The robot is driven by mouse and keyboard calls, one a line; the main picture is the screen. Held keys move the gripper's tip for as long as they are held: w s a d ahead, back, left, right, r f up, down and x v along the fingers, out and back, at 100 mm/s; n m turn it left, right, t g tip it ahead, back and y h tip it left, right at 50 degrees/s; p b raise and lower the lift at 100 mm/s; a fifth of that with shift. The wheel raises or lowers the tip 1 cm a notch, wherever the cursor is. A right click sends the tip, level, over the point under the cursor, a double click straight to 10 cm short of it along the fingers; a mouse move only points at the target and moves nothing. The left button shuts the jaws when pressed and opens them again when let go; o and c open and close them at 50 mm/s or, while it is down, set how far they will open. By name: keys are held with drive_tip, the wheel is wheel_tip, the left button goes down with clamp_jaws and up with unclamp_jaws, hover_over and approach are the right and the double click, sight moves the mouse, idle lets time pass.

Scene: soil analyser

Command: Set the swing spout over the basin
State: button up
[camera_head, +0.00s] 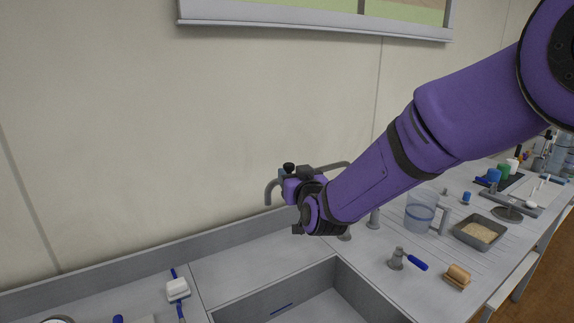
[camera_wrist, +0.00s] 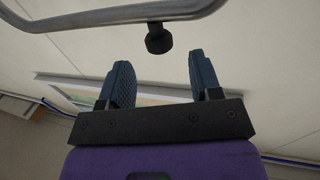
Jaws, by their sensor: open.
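The swing spout (camera_head: 270,193) is a grey bent tube whose downturned end shows left of my gripper in the head view. In the wrist view the spout tube (camera_wrist: 100,17) crosses the top, with a dark knob (camera_wrist: 158,39) hanging below it. My gripper (camera_wrist: 160,85) is open and empty, its two dark fingertips just short of the knob and apart from it. In the head view my gripper (camera_head: 288,174) hides part of the spout. The basin (camera_head: 312,307) is a grey sunken sink at the bottom of the head view.
On the counter to the right stand a clear jug (camera_head: 420,212), a tray of pale grains (camera_head: 480,232), a blue-handled valve (camera_head: 405,260) and a wooden-topped block (camera_head: 457,276). A white brush (camera_head: 178,290) lies left of the basin. The wall runs close behind my gripper.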

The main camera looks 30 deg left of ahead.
sight(287, 164)
drive_tip(key=x, duration=0.7)
drive_tip(key=shift+w, duration=0.2)
drive_tip(key=shift+a, duration=0.15)
clamp_jaws()
